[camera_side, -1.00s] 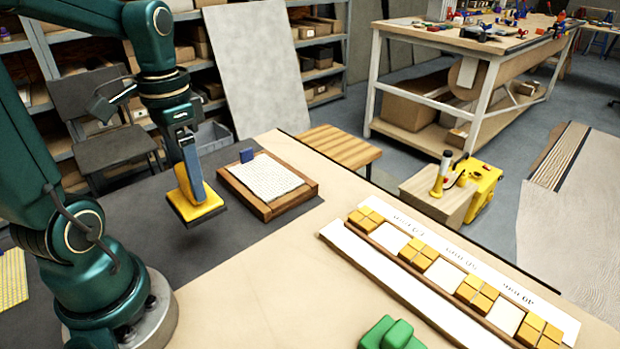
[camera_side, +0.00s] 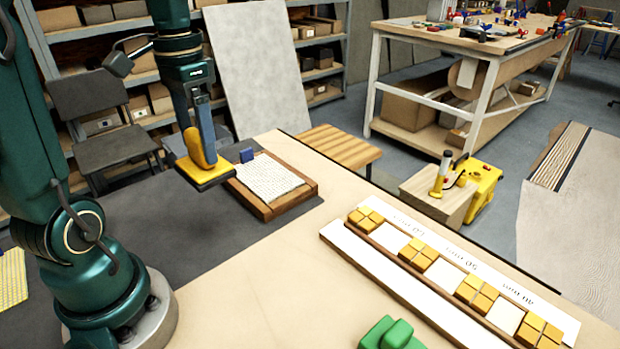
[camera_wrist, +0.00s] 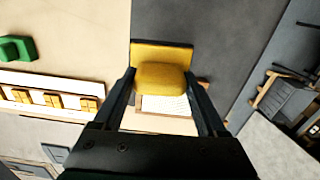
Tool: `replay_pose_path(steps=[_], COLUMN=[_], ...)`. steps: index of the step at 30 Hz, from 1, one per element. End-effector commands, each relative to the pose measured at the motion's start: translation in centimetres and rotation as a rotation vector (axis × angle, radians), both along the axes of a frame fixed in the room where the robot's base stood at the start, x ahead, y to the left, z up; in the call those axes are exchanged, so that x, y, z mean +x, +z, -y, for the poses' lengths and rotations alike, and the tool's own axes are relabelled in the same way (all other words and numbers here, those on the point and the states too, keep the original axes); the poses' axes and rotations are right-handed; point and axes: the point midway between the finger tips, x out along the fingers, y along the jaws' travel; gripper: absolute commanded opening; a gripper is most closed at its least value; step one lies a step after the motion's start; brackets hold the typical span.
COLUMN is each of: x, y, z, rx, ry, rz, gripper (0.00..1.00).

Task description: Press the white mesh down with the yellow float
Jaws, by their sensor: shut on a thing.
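The yellow float (camera_side: 203,165) has a yellow handle and a flat base with a dark underside. My gripper (camera_side: 200,140) is shut on its handle and holds it in the air at the left edge of the wooden frame. The white mesh (camera_side: 270,178) lies in the brown wooden frame (camera_side: 281,206), and the float hides its left corner. In the wrist view, the float (camera_wrist: 161,75) sits between the fingers of my gripper (camera_wrist: 160,85), and part of the mesh (camera_wrist: 165,105) shows behind it.
A small blue block (camera_side: 247,155) stands at the frame's back edge. A rack of yellow tiles (camera_side: 470,290) lies to the right, with a green object (camera_side: 392,333) in front. The tabletop (camera_side: 250,265) before the frame is clear. A grey panel (camera_side: 258,70) leans behind.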

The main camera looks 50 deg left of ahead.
Motion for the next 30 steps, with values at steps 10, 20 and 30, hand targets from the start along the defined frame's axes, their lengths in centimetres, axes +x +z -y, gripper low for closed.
replay_pose_path(steps=[10,20,30], x=[6.5,12.1,14.4], y=[1.7,0.3,-2.6], z=[-2.2,-2.7,-2.0], rx=[-0.001,-0.001,0.000], ry=[0.007,-0.016,-0.059], rz=[-0.003,-0.004,-0.002], gripper=[0.30,0.30,0.30])
